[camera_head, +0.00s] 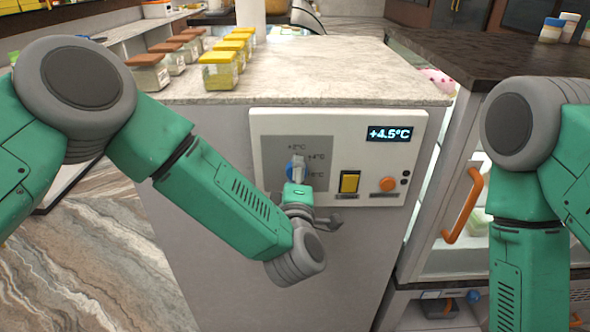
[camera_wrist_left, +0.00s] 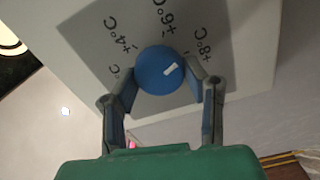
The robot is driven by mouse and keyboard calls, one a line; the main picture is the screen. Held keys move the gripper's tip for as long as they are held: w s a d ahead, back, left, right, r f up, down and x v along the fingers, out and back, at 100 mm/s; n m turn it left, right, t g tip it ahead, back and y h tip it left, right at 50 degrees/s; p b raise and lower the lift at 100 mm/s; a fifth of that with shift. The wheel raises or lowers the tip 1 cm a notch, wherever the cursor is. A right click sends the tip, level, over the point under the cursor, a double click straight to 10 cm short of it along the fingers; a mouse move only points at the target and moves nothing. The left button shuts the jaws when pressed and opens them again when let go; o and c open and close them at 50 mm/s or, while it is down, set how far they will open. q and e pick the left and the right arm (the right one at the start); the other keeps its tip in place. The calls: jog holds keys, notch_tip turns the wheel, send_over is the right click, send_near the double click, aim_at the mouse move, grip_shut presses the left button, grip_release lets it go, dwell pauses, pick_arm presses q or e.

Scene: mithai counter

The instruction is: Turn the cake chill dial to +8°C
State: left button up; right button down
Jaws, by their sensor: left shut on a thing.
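The cake chill dial is a round blue knob with a white mark (camera_wrist_left: 160,72) on a grey scale plate (camera_head: 270,155). In the left wrist view its mark points up and right, roughly toward the +8°C label. My left gripper (camera_wrist_left: 164,82) is shut on the dial, one finger on each side. In the head view the dial (camera_head: 296,170) is partly hidden by my left gripper (camera_head: 298,180). The display (camera_head: 389,134) above right reads +4.5°C. My right gripper is out of view; only its arm shows at right.
Several jars with yellow and brown lids stand on the counter top (camera_head: 330,70) above. A glass case with an orange handle (camera_head: 463,206) is at right.

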pick_arm(q)
jog(key=m, duration=0.1)
jog(key=m+p, duration=0.1)
jog(key=m, duration=0.1)
jog(key=shift+s+d+f+m, duration=0.1)
jog(key=shift+f+m, duration=0.05)
jog(key=shift+m, duration=0.15)
jog(key=shift+f, duration=0.1)
dwell(0.4)
jog(key=o, duration=1.2)
jog(key=shift+c, duration=0.2)
jog(key=shift+d, duration=0.1)
